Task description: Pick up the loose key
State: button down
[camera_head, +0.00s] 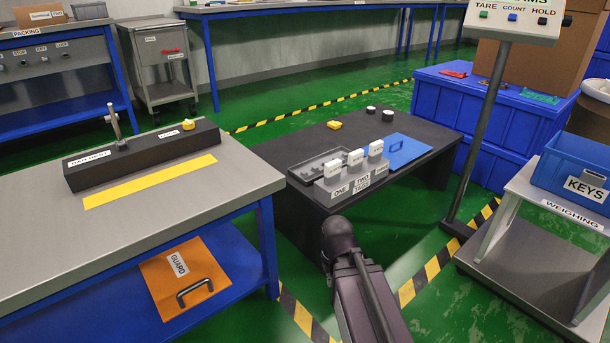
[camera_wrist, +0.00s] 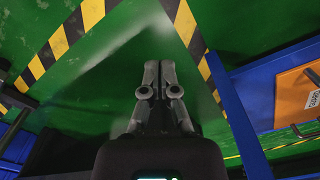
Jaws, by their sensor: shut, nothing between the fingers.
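I cannot pick out a loose key for certain. Several white-topped upright pieces (camera_head: 355,158) stand in a grey holder with number labels (camera_head: 345,187) on the low dark table. A small yellow piece (camera_head: 334,124) and two small dark round pieces with pale tops (camera_head: 371,110) lie farther back on that table. Another yellow piece (camera_head: 188,124) sits on the black bar at the left. My gripper (camera_wrist: 160,66) is shut and empty in the wrist view, over green floor. In the head view my arm is in front of the low table and the fingers are not clear.
The low dark table (camera_head: 282,152) also bears a grey tray (camera_head: 315,163) and a blue plate (camera_head: 399,150). A steel bench (camera_head: 150,225) stands left, with an orange guard (camera_head: 183,278) below. A blue KEYS bin (camera_head: 572,175) and a sign post (camera_head: 480,130) stand right.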

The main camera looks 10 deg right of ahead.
jog(key=c, duration=0.7)
grip_release()
jog(key=shift+r, duration=0.1)
jog(key=shift+o, duration=0.3)
jog(key=shift+r+p, duration=0.25)
jog(key=shift+p, duration=0.1)
notch_tip(320, 180, up, 21)
jog(key=p, duration=2.1)
jog(key=shift+r, duration=0.2)
jog(key=shift+s, duration=0.2)
